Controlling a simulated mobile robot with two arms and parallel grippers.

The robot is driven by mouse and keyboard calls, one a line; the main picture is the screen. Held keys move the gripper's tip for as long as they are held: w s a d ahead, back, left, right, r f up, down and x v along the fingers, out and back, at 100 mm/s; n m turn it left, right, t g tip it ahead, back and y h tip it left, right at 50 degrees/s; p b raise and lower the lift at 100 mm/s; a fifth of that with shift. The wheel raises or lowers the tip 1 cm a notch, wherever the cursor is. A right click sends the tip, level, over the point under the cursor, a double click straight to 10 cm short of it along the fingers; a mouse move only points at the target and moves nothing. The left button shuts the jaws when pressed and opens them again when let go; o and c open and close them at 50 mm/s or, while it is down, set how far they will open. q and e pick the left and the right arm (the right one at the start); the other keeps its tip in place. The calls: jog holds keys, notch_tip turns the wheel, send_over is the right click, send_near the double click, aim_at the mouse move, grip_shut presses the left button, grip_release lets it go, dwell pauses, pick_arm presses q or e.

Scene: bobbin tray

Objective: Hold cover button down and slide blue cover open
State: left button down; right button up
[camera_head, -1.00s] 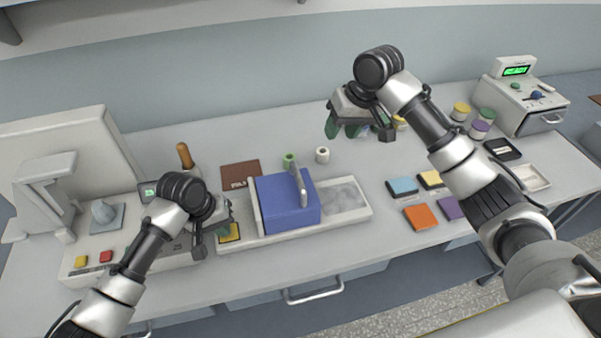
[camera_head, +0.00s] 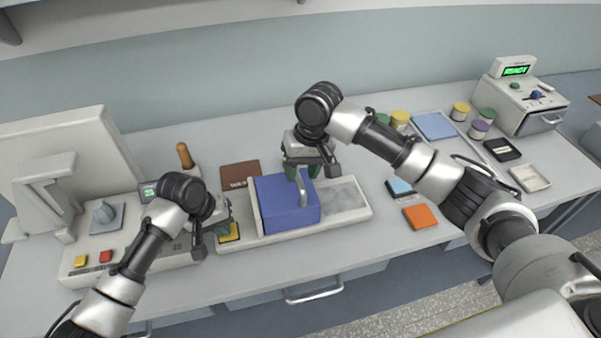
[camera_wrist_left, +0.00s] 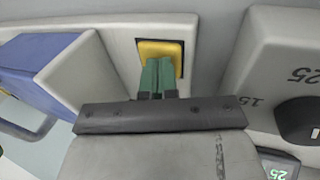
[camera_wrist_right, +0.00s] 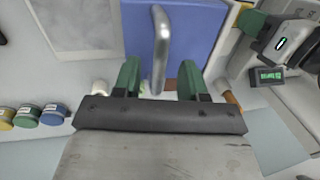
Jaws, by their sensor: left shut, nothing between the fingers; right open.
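The blue cover (camera_head: 282,210) sits on the pale tray (camera_head: 345,212) toward its left part, with an upright metal handle (camera_head: 302,190) on top. The yellow cover button (camera_head: 229,232) is at the tray's left end. My left gripper (camera_head: 222,226) is shut and empty, its fingertips on the yellow button, as the left wrist view shows (camera_wrist_left: 160,80). My right gripper (camera_head: 300,172) is open above the cover's far side. In the right wrist view, its two green fingers stand apart, with the handle (camera_wrist_right: 160,45) appearing ahead between them, not gripped.
A sewing machine (camera_head: 70,200) stands left of the tray. A brown mat (camera_head: 240,175) lies behind the cover. Coloured squares such as an orange one (camera_head: 421,217) lie to the right. The tray's right part is bare.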

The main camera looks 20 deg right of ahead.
jog(key=shift+a+f, duration=0.15)
jog(key=shift+f, duration=0.6)
grip_shut()
